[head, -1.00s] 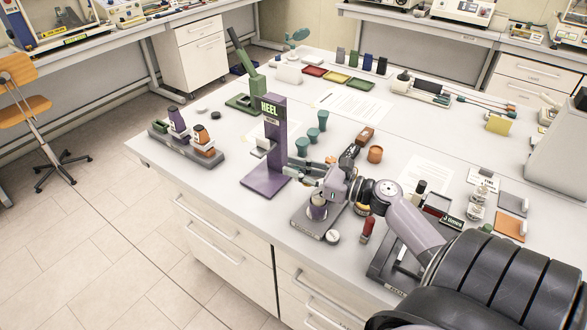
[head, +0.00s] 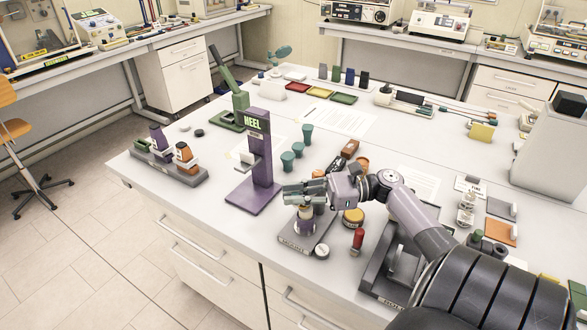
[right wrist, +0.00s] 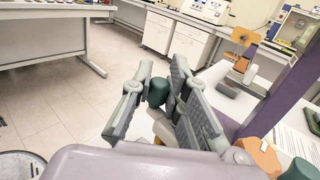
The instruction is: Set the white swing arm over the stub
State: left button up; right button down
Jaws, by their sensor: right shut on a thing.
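My right gripper (head: 303,196) is low over a grey base (head: 297,240) near the table's front edge. A round post (head: 304,222) with a pale band stands on that base, partly hidden under the fingers. In the right wrist view my right gripper (right wrist: 168,100) is shut on a dark green knob (right wrist: 158,92); a pale piece shows below it. I cannot tell whether this belongs to the white swing arm. A white block (head: 244,163) sticks out from the purple post marked HEEL (head: 262,165), left of the gripper. My left gripper is not in view.
Teal cups (head: 288,162) stand behind the gripper. A red-topped bottle (head: 357,241), a yellow-topped jar (head: 353,220) and a dark rig (head: 400,260) are to its right. A grey rack (head: 168,165) sits at the left edge.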

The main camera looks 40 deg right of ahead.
jog(key=c, duration=1.5)
grip_release()
jog(key=shift+c, duration=0.2)
notch_tip(320, 180, up, 10)
